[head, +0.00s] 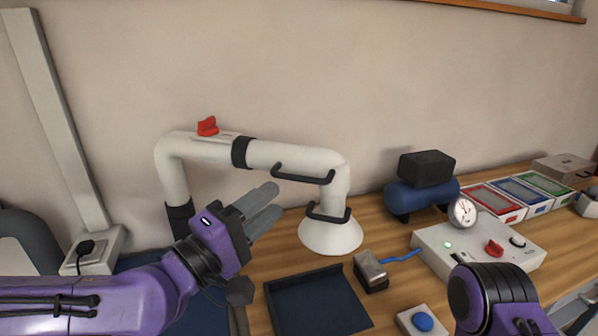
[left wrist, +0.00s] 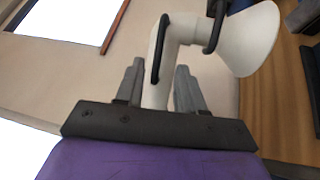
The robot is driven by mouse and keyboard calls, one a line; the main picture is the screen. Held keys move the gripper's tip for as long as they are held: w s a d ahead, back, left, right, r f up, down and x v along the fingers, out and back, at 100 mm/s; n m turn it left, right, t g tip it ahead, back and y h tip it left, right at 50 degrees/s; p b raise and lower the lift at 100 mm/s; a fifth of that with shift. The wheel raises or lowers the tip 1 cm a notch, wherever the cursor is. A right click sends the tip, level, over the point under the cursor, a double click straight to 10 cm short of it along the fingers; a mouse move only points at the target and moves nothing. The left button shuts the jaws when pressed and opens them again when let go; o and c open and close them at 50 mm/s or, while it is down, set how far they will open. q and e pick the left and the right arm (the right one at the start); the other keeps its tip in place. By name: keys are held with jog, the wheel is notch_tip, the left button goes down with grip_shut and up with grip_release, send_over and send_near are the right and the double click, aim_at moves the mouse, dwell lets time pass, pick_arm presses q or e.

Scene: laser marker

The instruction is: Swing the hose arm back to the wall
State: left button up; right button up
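The hose arm (head: 290,158) is a thick white pipe with a black collar. It rises at the left, runs across to the right and bends down to a white cone-shaped hood (head: 331,235) over the bench. A black bar handle (head: 303,176) sits along its horizontal part, and a second one (head: 328,214) is just above the hood. My left gripper (head: 275,201) is open and empty, below and left of the bar handle. In the left wrist view, the pipe and the bar handle (left wrist: 156,52) show beyond the parted fingers. My right gripper is out of view.
A red lever (head: 207,126) tops the pipe. The bench holds a dark tray (head: 318,303), a metal-topped block (head: 370,268), a blue button box (head: 423,322), a control box with a gauge (head: 463,212), a blue compressor (head: 422,195) and coloured trays (head: 492,203). My right arm is at lower right.

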aim_at(298, 179)
pick_arm(q)
jog(key=shift+w+d+r+p, duration=0.35)
jog(key=shift+w+d, duration=0.2)
jog(key=shift+d, duration=0.1)
jog(key=shift+w+d+r+p, duration=0.2)
jog(key=shift+w+d+r, duration=0.15)
jog(key=shift+w+d, duration=0.25)
jog(key=w+d, duration=0.1)
jog(key=w, duration=0.1)
jog(key=w+d+p, duration=0.1)
jog(key=shift+w+d, duration=0.1)
jog(key=shift+w, duration=0.3)
jog(key=shift+d+r, duration=0.15)
jog(key=shift+s, duration=0.15)
grip_shut()
